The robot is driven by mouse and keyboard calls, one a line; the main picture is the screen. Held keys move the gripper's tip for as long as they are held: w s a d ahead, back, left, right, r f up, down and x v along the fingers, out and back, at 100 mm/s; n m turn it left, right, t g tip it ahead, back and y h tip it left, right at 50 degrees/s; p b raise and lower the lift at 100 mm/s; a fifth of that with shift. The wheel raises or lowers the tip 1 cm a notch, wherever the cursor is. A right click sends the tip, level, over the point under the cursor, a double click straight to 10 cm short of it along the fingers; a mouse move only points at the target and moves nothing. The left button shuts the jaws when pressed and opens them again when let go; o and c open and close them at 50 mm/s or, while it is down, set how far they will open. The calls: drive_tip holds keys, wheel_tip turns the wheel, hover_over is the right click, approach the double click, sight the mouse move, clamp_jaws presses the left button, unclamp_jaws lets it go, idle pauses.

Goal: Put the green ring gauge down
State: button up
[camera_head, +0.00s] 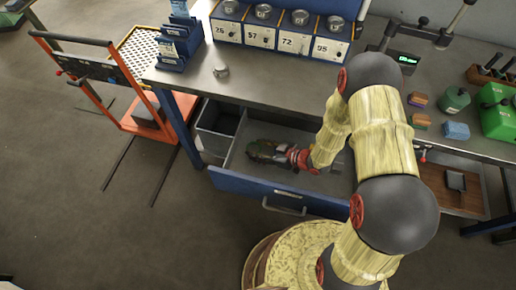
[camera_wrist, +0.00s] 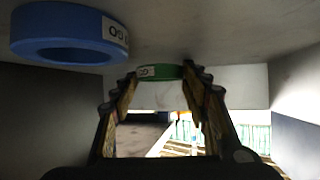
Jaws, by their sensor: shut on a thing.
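The green ring gauge (camera_wrist: 160,71) sits between the fingertips of my gripper (camera_wrist: 161,78) in the wrist view, with a white label on its side. My gripper is shut on it. In the head view my gripper (camera_head: 262,150) is down inside the open drawer (camera_head: 280,190) under the workbench. I cannot make out the ring clearly there. In the wrist view the ring is close to or touching the grey drawer surface along the top; I cannot tell which. A larger blue ring gauge (camera_wrist: 70,36) with a white label lies on that surface at the upper left.
The workbench (camera_head: 280,85) top overhangs the drawer's back. A grey bin (camera_head: 218,125) stands left of the drawer. An orange cart (camera_head: 140,110) is at the left. Numbered boxes (camera_head: 280,30) and a green case (camera_head: 495,112) stand on the bench.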

drive_tip(key=o, duration=1.3)
drive_tip(key=shift+o, duration=0.2)
drive_tip(key=shift+r, duration=0.1)
drive_tip(key=shift+r+p, duration=0.3)
drive_tip(key=shift+r, duration=0.05)
drive_tip(key=p+v, duration=0.4)
drive_tip(key=v, duration=0.7)
drive_tip(key=shift+w+a+r, duration=0.1)
drive_tip(key=shift+r, duration=0.05)
drive_tip(key=shift+s+d+r, duration=0.25)
drive_tip(key=shift+s+d, duration=0.1)
drive_tip(key=shift+d, duration=0.15)
drive_tip(key=shift+p, duration=0.3)
